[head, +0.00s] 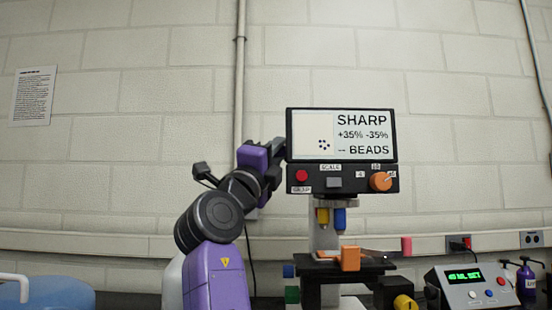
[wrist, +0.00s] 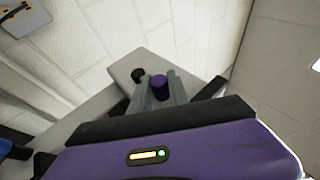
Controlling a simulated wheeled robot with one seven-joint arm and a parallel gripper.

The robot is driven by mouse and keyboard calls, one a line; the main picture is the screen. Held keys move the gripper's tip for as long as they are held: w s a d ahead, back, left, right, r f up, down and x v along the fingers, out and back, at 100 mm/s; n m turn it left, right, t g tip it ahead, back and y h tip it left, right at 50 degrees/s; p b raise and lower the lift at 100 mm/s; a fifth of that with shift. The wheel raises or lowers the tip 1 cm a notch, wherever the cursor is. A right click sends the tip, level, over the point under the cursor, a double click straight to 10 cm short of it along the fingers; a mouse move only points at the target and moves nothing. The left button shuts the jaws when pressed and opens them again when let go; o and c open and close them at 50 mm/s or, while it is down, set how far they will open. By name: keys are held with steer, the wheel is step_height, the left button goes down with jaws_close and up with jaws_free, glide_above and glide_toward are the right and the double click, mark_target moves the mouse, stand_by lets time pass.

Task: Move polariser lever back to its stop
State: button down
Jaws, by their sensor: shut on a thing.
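The microscope (head: 325,230) stands right of centre in the head view, with a display (head: 342,135) on top. My gripper (head: 279,148) reaches the display's left edge, where its fingertips are hard to make out. In the wrist view my gripper (wrist: 159,84) has its two grey fingers closed around a small purple-capped piece, which I take for the polariser lever (wrist: 159,79). A black knob (wrist: 138,75) sits just left of it on a pale grey housing (wrist: 128,66). The lever's lower part and its stop cannot be made out.
Below the display are a red button (head: 301,176) and an orange knob (head: 381,181). An orange block (head: 350,258) is at the stage. A control box (head: 472,288) stands at lower right. A wall pipe (head: 239,80) runs behind my arm.

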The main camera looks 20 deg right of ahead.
steer(key=shift+d, duration=0.35)
steer(key=c, duration=1.3)
jaws_free()
steer(key=shift+f, duration=0.1)
steer(key=shift+o, duration=0.2)
steer(key=shift+a, duration=0.1)
steer(key=shift+s+a+f, duration=0.1)
steer(key=shift+s+a, duration=0.1)
steer(key=shift+a, duration=0.05)
steer(key=v, duration=0.7)
steer(key=shift+b, duration=0.45)
steer(key=shift+s+a, duration=0.1)
